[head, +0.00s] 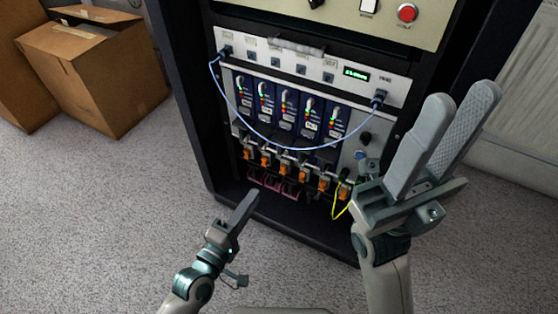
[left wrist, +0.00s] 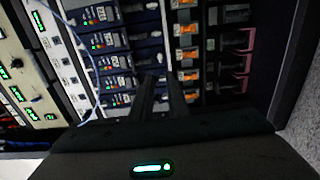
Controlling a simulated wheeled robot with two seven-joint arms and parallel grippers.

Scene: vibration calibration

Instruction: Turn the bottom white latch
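The open rack holds a row of blue modules (head: 287,112) with small lights and pale tabs. Below them is a row of orange-and-grey latches (head: 285,168). I cannot tell which part is the bottom white latch. My left gripper (head: 249,205) is in front of and below the latch row, empty and apart from the rack. In the left wrist view, its fingers (left wrist: 160,92) show a narrow gap and point at the modules, with an orange latch (left wrist: 184,54) to their right. My right gripper (head: 460,108) is raised at the right, empty, its two fingers apart.
A blue cable (head: 273,143) droops across the modules, and a yellow cable (head: 340,208) hangs at the lower right of the rack. Pink-red handles (head: 272,183) sit below the latches. Cardboard boxes (head: 95,75) stand at the left. The carpet (head: 95,220) at front left is clear.

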